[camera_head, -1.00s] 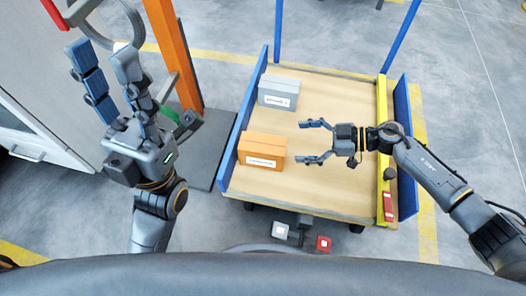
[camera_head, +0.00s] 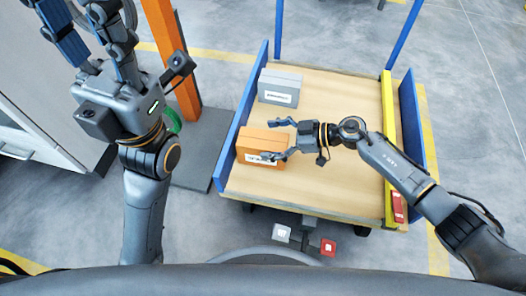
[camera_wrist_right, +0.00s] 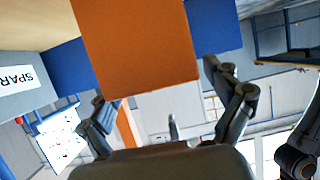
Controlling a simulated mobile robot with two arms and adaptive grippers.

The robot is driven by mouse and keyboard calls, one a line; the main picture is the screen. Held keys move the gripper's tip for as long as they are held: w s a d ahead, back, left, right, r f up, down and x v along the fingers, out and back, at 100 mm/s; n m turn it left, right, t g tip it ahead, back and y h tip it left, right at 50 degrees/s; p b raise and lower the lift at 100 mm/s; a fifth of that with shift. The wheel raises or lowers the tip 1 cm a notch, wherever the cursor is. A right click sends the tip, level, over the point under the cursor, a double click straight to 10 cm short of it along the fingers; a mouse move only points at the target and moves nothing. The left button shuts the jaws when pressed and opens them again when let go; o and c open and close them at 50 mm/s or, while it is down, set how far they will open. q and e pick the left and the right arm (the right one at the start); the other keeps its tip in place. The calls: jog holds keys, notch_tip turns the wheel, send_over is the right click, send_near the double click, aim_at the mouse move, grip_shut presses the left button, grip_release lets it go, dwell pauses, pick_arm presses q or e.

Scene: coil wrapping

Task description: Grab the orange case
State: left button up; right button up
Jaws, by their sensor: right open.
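The orange case (camera_head: 250,137) sits on the left side of the cart's wooden top, with a white label on its front. My right gripper (camera_head: 268,140) is open, with its fingers at the case's right part; one fingertip overlaps the label. In the right wrist view the orange case (camera_wrist_right: 135,45) shows large, between the two spread fingers. I cannot tell whether they touch it. My left gripper (camera_head: 85,22) is raised at the upper left, far from the case, with its fingers apart and empty. Its fingertips reach the top edge of the view.
A grey case (camera_head: 281,87) stands behind the orange one on the cart (camera_head: 335,120). A blue side board (camera_head: 240,118) runs close to the orange case's left. An orange post (camera_head: 172,60) and a grey cabinet stand at the left. The cart top's middle and right are clear.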

jog(key=shift+b+x, duration=0.35)
jog(key=shift+x, duration=0.8)
jog(key=c, duration=1.6)
jog(key=shift+r, duration=0.15)
jog(key=shift+c, duration=1.2)
jog(key=shift+r, duration=0.15)
